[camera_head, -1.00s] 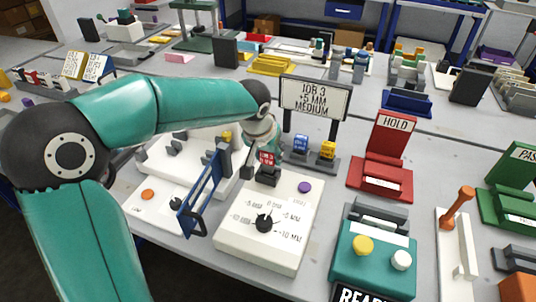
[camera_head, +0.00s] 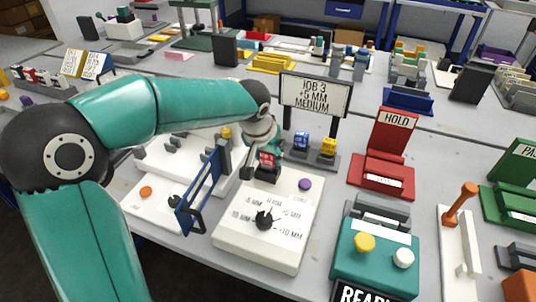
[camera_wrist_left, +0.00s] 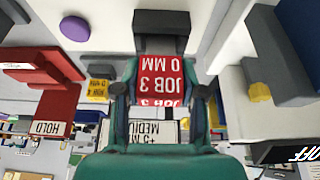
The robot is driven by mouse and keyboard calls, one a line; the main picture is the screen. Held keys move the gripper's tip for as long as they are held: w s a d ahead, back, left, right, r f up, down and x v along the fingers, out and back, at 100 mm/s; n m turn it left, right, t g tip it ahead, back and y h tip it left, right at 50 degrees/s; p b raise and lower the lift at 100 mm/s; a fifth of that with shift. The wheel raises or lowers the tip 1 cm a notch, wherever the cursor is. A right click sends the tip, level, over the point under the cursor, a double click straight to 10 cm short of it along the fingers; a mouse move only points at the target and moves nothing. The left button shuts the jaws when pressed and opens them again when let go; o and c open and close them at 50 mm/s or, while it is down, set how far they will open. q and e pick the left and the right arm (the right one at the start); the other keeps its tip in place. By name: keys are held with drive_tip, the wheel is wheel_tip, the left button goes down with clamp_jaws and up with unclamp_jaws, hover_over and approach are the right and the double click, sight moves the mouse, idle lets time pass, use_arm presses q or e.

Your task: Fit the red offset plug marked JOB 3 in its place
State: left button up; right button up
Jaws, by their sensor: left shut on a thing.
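The red plug (camera_head: 267,158) is marked JOB 3 and stands upright at a dark socket block (camera_head: 268,176) at the back of the white dial box (camera_head: 252,248). In the left wrist view the red plug (camera_wrist_left: 150,70) shows the lettering JOB 3 and 0 MM, right against the dark block (camera_wrist_left: 161,30). My left gripper (camera_wrist_left: 161,92) is shut on the plug, one finger on each side. In the head view my left gripper (camera_head: 262,142) comes from behind it. I cannot tell how deep the plug sits. My right gripper is not in view.
A sign (camera_head: 315,93) reads JOB 3, +5 MM, MEDIUM. Blue (camera_head: 301,140) and yellow (camera_head: 328,147) plugs stand in a rack just right of my gripper. The box carries a black dial (camera_head: 264,220) and purple button (camera_head: 305,184). A blue frame (camera_head: 200,192) stands close left.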

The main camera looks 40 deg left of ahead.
use_arm(q)
drive_tip(key=shift+f+b, duration=0.9)
drive_tip(key=shift+f, duration=0.15)
drive_tip(key=o, duration=1.2)
drive_tip(key=shift+r, duration=0.15)
drive_tip(key=v, duration=1.1)
drive_tip(key=shift+s+r, duration=0.25)
drive_tip(key=shift+r, duration=0.05)
drive_tip(key=shift+s, duration=0.1)
